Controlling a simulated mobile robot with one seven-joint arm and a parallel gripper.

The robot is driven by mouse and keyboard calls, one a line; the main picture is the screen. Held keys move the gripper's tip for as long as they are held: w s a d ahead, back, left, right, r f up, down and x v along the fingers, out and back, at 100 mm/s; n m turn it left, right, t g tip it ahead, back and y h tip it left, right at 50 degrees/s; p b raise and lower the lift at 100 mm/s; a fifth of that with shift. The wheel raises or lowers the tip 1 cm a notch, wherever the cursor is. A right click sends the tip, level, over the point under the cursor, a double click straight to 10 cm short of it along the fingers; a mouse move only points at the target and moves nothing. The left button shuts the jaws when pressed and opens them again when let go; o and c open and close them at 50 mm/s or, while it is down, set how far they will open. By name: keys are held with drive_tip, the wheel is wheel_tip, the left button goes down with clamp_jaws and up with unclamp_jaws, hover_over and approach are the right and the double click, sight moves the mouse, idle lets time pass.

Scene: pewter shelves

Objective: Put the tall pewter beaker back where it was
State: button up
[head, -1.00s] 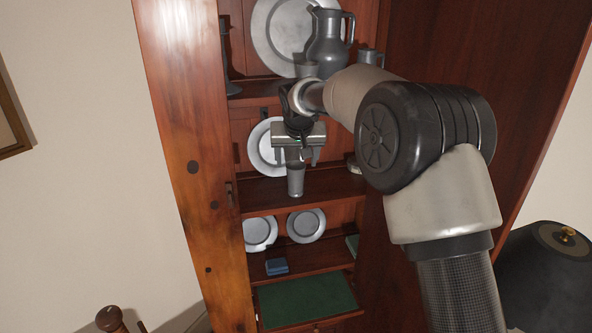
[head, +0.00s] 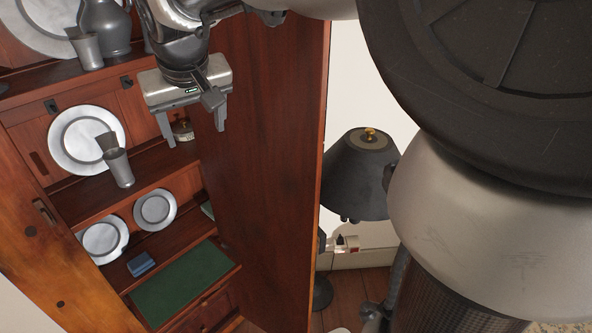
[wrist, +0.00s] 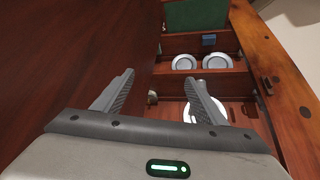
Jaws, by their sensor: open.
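The tall pewter beaker (head: 119,168) stands on the middle shelf, near its front edge, in the head view. A dark cup-like shape shows behind it against the large plate; I cannot tell whether it is a shadow or a reflection. My gripper (head: 193,132) is open and empty, right of the beaker and apart from it, in front of the cabinet's right side. In the wrist view the open fingers (wrist: 158,82) have nothing between them, and I cannot make out the beaker there.
A pewter plate (head: 86,138) leans behind the beaker. Above stand a jug (head: 106,25) and another cup (head: 86,50). A small object (head: 183,131) sits at the middle shelf's right end. Lower down are two plates, a blue box (head: 141,264) and a green panel (head: 185,284). A lamp (head: 358,172) stands right.

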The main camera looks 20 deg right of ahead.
drive_tip(key=s+d+f, duration=0.2)
drive_tip(key=s+d, duration=0.1)
drive_tip(key=s, duration=0.4)
drive_tip(key=s+d+f+m, duration=0.1)
drive_tip(key=s+d, duration=0.2)
drive_tip(key=s, duration=0.4)
drive_tip(key=s+d+f, duration=0.2)
drive_tip(key=s+d, duration=0.1)
drive_tip(key=s, duration=0.5)
drive_tip(key=shift+f+m, duration=0.3)
drive_tip(key=shift+c, duration=0.4)
